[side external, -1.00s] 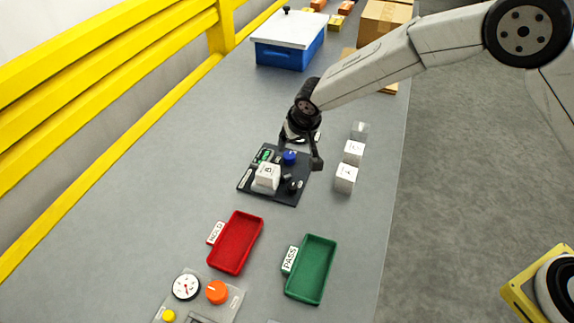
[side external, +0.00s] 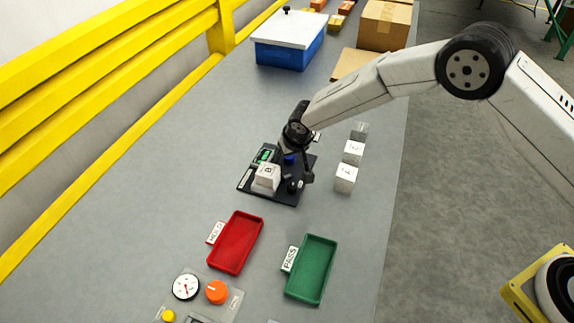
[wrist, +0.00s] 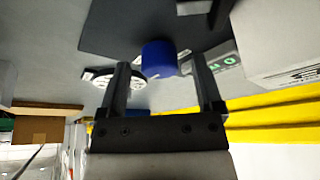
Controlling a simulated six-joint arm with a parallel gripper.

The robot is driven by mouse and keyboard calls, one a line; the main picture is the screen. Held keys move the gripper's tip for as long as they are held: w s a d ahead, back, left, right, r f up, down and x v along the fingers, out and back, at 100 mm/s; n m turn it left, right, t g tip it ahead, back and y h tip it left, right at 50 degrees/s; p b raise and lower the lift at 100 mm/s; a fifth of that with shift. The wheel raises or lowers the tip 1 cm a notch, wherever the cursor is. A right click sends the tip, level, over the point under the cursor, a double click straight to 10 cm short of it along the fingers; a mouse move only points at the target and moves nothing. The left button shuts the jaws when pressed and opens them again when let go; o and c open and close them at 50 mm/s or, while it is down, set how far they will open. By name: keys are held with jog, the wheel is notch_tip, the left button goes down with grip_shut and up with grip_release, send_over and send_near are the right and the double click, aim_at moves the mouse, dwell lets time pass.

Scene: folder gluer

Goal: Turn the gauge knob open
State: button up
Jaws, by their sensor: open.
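A blue knob (side external: 289,158) stands on a black board (side external: 287,197) in the middle of the bench. In the wrist view the blue knob (wrist: 158,57) shows between the ends of my fingers, with gaps on both sides. A white dial (wrist: 100,76) lies beside it, partly hidden by the left finger. My gripper (wrist: 161,62) is open and empty, low over the board. In the side view my gripper (side external: 296,166) partly hides the knob; contact cannot be told. A separate orange knob (side external: 216,292) sits beside a round white gauge (side external: 186,287) at the front.
A white lettered block (side external: 266,179) and a green-lit unit (side external: 265,154) crowd the board's left side. White cubes (side external: 346,178) stand to the right. A red tray (side external: 236,243) and a green tray (side external: 311,270) lie in front. A blue box (side external: 289,50) stands behind.

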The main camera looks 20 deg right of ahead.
jog(key=shift+f, duration=0.1)
grip_shut()
dwell(0.3)
jog(key=shift+n+y, duration=0.3)
jog(key=shift+n, duration=0.6)
jog(key=shift+w+d+n+y, duration=0.1)
jog(key=shift+n+y, duration=0.5)
jog(key=shift+n, duration=0.7)
jog(key=shift+n+g+y, duration=0.3)
jog(key=shift+n+y, duration=0.1)
jog(key=shift+n, duration=0.85)
jog(key=shift+n+g+y, duration=0.3)
jog(key=shift+n+y, duration=0.1)
jog(key=shift+n, duration=0.85)
jog(key=n+g, duration=0.1)
jog(key=n, duration=0.3)
jog(key=shift+w+d+y, duration=0.1)
jog(key=shift+y, duration=0.3)
jog(key=shift+n+g, duration=1.1)
jog(key=shift+n, duration=1.2)
